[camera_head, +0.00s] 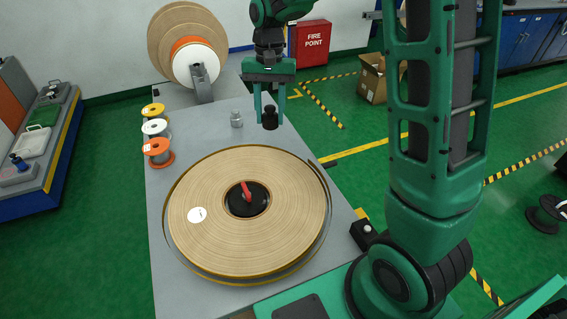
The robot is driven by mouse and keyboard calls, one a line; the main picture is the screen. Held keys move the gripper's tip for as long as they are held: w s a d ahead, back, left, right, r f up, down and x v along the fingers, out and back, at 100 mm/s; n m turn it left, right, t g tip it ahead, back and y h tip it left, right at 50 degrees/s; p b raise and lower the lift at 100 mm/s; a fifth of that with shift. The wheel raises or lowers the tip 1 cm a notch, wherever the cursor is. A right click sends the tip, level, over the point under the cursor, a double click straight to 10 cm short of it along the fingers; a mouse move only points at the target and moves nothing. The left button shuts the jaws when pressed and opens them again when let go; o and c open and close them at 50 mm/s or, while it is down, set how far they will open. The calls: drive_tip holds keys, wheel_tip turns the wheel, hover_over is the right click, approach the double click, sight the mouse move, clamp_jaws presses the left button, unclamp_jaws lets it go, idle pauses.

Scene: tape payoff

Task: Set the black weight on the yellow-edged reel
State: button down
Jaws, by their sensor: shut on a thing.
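The yellow-edged reel (292,222) lies flat on the grey table, wound with tan tape, a thin yellow rim around it. A black hub with a red handle sits in its centre, and a round white label is on its left part. My gripper (269,116) points down beyond the reel's far side, shut on the black weight (270,121). The weight hangs upright between the fingertips, apart from the reel in the picture. Its height above the table is hard to tell from this one view.
A small grey weight (236,119) stands left of my gripper. Yellow (153,109), white (155,128) and orange (157,150) spools line the table's left edge. A large upright reel (177,28) stands at the back. A small black box (363,233) sits right of the reel.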

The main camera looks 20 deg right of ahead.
drive_tip(key=s+f, duration=0.1)
drive_tip(key=s, duration=0.2)
drive_tip(key=s+f, duration=0.2)
drive_tip(key=s, duration=0.1)
drive_tip(key=s+f, duration=0.2)
drive_tip(key=s, duration=0.1)
drive_tip(key=shift+d+f, duration=0.1)
drive_tip(key=shift+f, duration=0.15)
drive_tip(key=shift+s+f, duration=0.1)
drive_tip(key=shift+f, duration=1.95)
drive_tip(key=c, duration=1.2)
unclamp_jaws()
drive_tip(key=shift+f, duration=0.1)
drive_tip(key=shift+o, duration=0.2)
wheel_tip(320, 180, up, 12)
drive_tip(key=w, duration=0.1)
drive_tip(key=shift+w+d, duration=0.15)
drive_tip(key=shift+d, duration=0.2)
drive_tip(key=s+d, duration=0.8)
drive_tip(key=s, duration=0.4)
drive_tip(key=s+d+t, duration=0.1)
drive_tip(key=s+d, duration=0.8)
drive_tip(key=s, duration=0.3)
drive_tip(key=shift+s+r+m, duration=0.25)
drive_tip(key=shift+s+m, duration=0.15)
